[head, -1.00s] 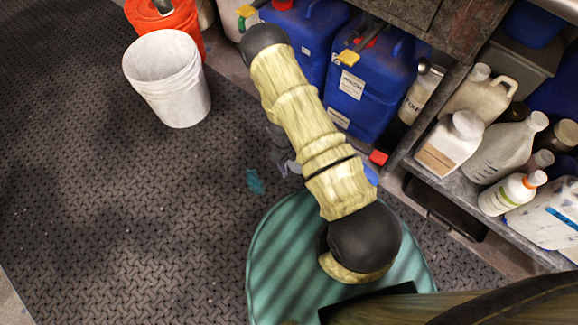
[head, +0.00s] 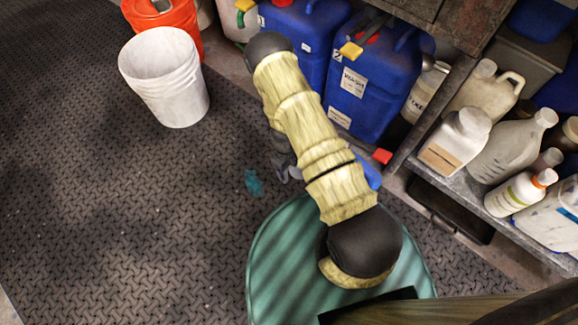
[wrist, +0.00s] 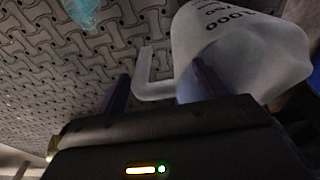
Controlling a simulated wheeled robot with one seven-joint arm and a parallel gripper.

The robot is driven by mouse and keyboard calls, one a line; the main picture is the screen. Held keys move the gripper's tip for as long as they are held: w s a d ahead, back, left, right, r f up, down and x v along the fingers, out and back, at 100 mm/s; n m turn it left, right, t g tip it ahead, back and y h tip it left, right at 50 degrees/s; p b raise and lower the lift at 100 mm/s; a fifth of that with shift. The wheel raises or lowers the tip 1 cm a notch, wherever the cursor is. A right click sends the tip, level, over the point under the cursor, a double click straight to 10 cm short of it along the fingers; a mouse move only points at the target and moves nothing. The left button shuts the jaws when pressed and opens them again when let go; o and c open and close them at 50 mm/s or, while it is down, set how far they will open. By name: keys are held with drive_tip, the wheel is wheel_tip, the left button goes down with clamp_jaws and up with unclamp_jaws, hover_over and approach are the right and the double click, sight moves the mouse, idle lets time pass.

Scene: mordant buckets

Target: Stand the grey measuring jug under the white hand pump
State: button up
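A pale grey measuring jug (wrist: 245,50) with dark printed marks, one reading 1000, shows in the wrist view. It appears tipped in that picture, and its handle (wrist: 148,75) extends to the left. My gripper (wrist: 158,72) is open, with one dark finger left of the handle and the other in front of the jug's body. The handle appears between the fingers; I cannot tell whether they touch it. I cannot make out the white hand pump.
A white bucket (head: 170,90) and an orange bucket (head: 165,18) stand at the upper left. Blue canisters (head: 370,85) stand behind my arm. A shelf (head: 440,180) with several bottles is at the right. A teal scrap (head: 254,183) lies on the dark mat, whose left side is clear.

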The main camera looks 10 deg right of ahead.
wheel_tip(320, 180, up, 12)
drive_tip(key=w+p, duration=0.1)
drive_tip(key=p, duration=0.6)
drive_tip(key=shift+a, duration=0.45)
drive_tip(key=shift+w, duration=0.1)
